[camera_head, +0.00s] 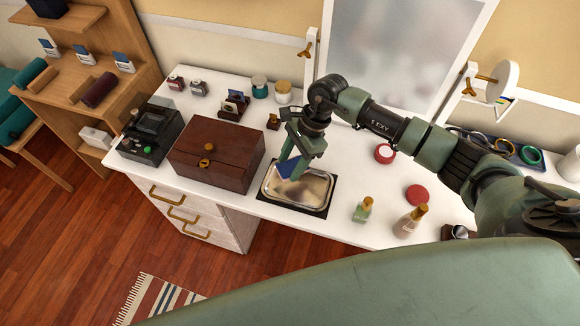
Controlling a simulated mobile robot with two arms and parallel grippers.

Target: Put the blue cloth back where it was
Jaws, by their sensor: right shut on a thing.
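The blue cloth (284,171) shows as a small blue patch at the left side of a shiny metal tray (318,205). The tray lies on a black mat on the white table, right of the brown box. My right gripper (293,165) points down over the tray and is shut on the blue cloth. The fingers hide part of the cloth. I cannot tell whether the cloth touches the tray. My left gripper is not in view.
A brown wooden box (214,154) and a black device (150,134) stand left of the tray. A green bottle (363,210) and a beige bottle (410,221) stand to the right. Jars (283,92) and a mirror (408,50) are behind. Bare tabletop lies between the tray and red lids.

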